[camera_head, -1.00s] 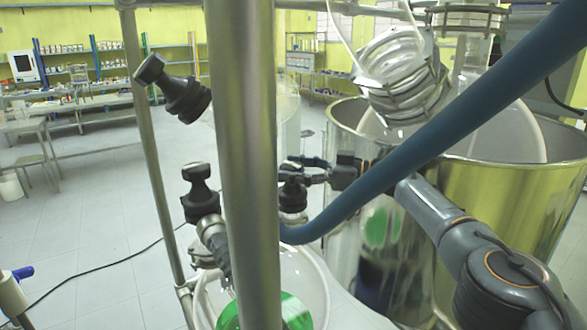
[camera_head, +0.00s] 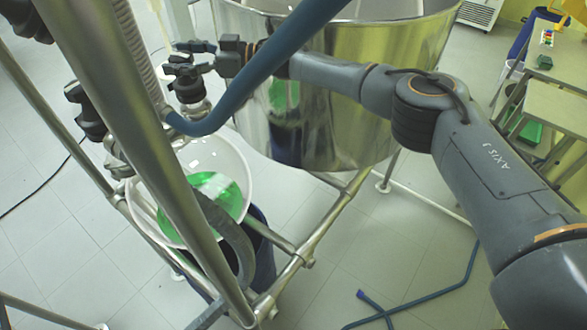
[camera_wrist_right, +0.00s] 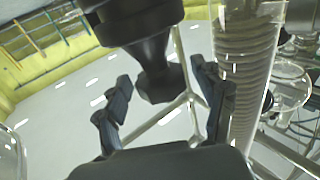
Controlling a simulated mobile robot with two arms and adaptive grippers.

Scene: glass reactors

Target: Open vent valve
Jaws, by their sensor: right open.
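A black valve knob (camera_head: 188,86) stands on top of the round glass vessel (camera_head: 243,160), which holds green liquid. My right gripper (camera_head: 190,57) reaches it from the right in the head view, with its fingers close to the knob. In the right wrist view a black knob (camera_wrist_right: 156,75) hangs between the two spread fingers of my right gripper (camera_wrist_right: 165,92). Gaps show between knob and fingers, and the gripper is open. Whether this is the vent valve cannot be told. My left gripper is not in view.
A steel frame pole (camera_head: 125,130) crosses in front of the vessel. A blue hose (camera_head: 262,72) passes close by my right gripper. Another black knob (camera_head: 88,110) sits left of the pole. A large shiny steel vessel (camera_head: 345,110) stands behind my arm.

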